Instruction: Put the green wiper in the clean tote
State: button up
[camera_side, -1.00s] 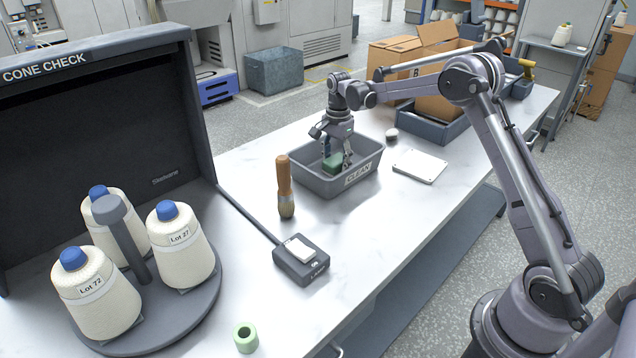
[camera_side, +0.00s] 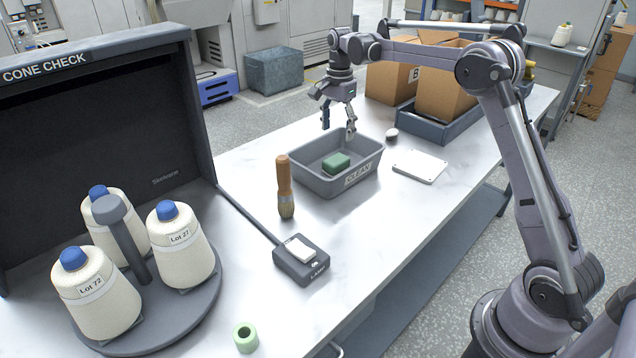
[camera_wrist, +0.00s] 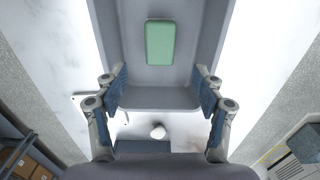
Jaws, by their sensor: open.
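The green wiper (camera_side: 336,163) is a small green block lying on the floor of the grey tote (camera_side: 362,179) labelled CLEAN. In the wrist view the wiper (camera_wrist: 160,42) lies flat and apart from the fingers, inside the tote (camera_wrist: 160,98). My gripper (camera_side: 338,128) is open and empty above the far side of the tote. In the wrist view its two fingers (camera_wrist: 160,90) are spread wide, with nothing between them but the tote's end wall below.
A lamp switch box (camera_side: 301,262), a green ring (camera_side: 245,338) and thread cones (camera_side: 182,247) are nearer. Cardboard boxes (camera_side: 445,95) stand behind.

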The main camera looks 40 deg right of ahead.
jog(key=s+a+r+n+t, duration=0.3)
jog(key=s+a+r+n, duration=0.6)
jog(key=s, duration=0.3)
jog(key=s+a+f+n+t, duration=0.2)
jog(key=s+a+f+n, duration=0.1)
jog(key=s, duration=0.4)
jog(key=s+a+f+n+t, duration=0.2)
jog(key=s+a+f+n, duration=0.2)
jog(key=s+n, duration=0.2)
jog(key=shift+s+f, duration=0.35)
jog(key=shift+s, duration=0.8)
